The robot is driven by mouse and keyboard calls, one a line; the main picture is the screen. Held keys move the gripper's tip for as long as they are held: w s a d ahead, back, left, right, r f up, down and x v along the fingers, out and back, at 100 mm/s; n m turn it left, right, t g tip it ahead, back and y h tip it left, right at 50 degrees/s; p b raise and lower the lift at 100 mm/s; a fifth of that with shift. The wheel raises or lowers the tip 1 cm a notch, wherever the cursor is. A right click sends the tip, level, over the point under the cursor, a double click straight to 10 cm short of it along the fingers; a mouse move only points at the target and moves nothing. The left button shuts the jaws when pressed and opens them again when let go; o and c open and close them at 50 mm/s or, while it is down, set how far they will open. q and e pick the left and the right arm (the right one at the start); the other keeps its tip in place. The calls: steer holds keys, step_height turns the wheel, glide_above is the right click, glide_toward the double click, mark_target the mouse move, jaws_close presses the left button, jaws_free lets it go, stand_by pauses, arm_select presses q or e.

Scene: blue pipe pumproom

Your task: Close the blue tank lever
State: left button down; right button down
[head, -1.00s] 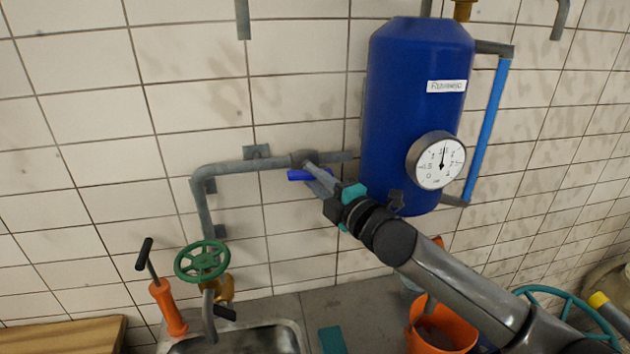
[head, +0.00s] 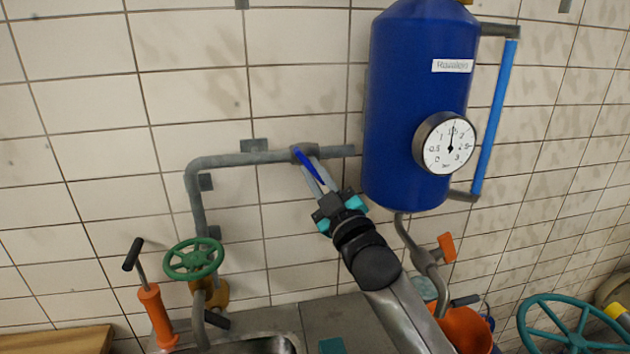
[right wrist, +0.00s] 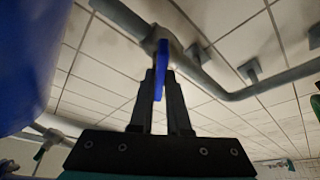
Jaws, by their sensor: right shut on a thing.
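The blue lever (head: 307,166) sits on a valve (head: 304,153) in the grey pipe left of the blue tank (head: 420,110). It slants down and to the right from the valve, out from the wall. My right gripper (head: 317,177) is shut on the lever, its fingers along it from below. In the right wrist view the blue lever (right wrist: 161,62) stands between the two finger tips of the right gripper (right wrist: 161,85). My left gripper is not in view.
A green handwheel (head: 193,259) and an orange pump (head: 157,312) stand at the lower left. An orange lever (head: 447,247), an orange bucket (head: 465,328) and a teal wheel (head: 565,325) are at the lower right. The wall around the lever is clear.

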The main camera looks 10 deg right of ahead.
steer(key=m+t+h, duration=0.1)
steer(key=m+h, duration=0.1)
steer(key=m, duration=0.3)
steer(key=shift+a+f+b, duration=0.1)
steer(key=shift+b, duration=0.25)
steer(key=shift+m+h, duration=1.4)
steer(key=shift+m, duration=1.2)
steer(key=shift+t, duration=0.3)
steer(key=c, duration=0.9)
jaws_free()
steer(key=shift+f, duration=0.1)
